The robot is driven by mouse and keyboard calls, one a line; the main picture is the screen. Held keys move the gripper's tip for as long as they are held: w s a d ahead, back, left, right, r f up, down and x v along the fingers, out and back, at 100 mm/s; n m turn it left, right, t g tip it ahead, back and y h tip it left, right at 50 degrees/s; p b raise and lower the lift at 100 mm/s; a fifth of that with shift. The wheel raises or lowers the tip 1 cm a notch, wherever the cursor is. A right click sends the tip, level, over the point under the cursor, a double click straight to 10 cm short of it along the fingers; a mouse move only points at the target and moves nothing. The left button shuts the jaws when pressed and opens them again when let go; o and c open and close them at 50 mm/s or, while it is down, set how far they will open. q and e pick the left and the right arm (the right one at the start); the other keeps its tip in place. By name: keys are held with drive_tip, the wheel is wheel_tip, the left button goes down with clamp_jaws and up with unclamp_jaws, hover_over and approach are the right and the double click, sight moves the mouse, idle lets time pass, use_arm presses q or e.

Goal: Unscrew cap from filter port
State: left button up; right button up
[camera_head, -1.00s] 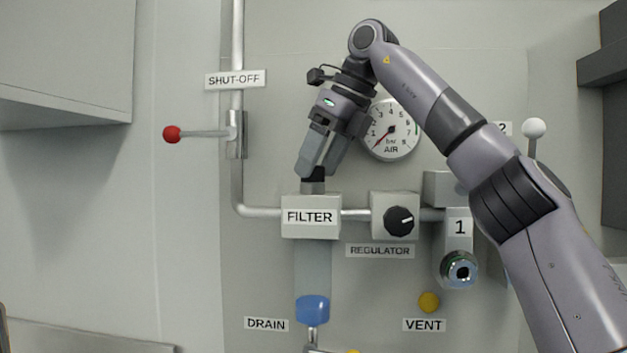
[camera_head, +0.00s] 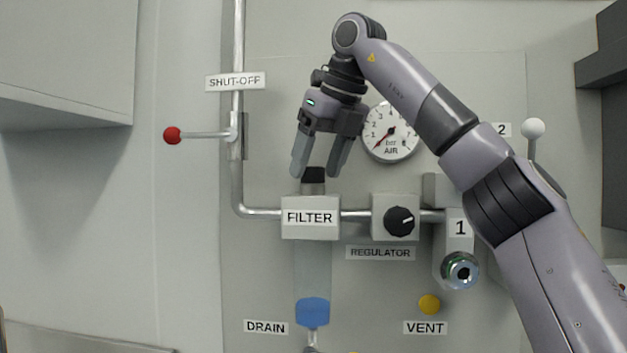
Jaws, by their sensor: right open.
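The filter (camera_head: 311,229) is a grey block labelled FILTER with a clear bowl and a blue lower end (camera_head: 313,312). A short grey port stands up from its top, and a black cap (camera_head: 313,174) sits on that port. My right gripper (camera_head: 316,172) is open, pointing down, with its two fingers apart on either side above the cap. The fingertips are at about the height of the cap's top; whether they touch it cannot be told, but a gap shows. My left gripper is not in view.
A pressure gauge (camera_head: 390,132) is just right of my right gripper. The red-knobbed shut-off lever (camera_head: 196,135) is to the left on the vertical pipe (camera_head: 237,170). The regulator (camera_head: 396,217) and coupling 1 (camera_head: 459,270) lie right of the filter. A cabinet (camera_head: 65,60) hangs at upper left.

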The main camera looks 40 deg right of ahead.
clamp_jaws()
drive_tip(key=shift+d+r+n+y+p, duration=0.15)
drive_tip(key=shift+n+y+p, duration=0.15)
drive_tip(key=shift+n+p, duration=0.3)
drive_tip(key=shift+d+n+y+p, duration=0.2)
drive_tip(key=shift+n+y+p, duration=0.5)
drive_tip(key=shift+n+p, duration=0.5)
drive_tip(key=shift+d+n+y, duration=0.1)
drive_tip(key=shift+n+y, duration=0.3)
drive_tip(key=shift+n, duration=0.5)
drive_tip(key=shift+w+n+g+y, duration=0.1)
drive_tip(key=shift+n+g+y, duration=0.3)
drive_tip(key=shift+n, duration=0.5)
drive_tip(key=shift+s+r+n, duration=0.15)
drive_tip(key=shift+s+n, duration=0.15)
drive_tip(key=shift+n, duration=0.1)
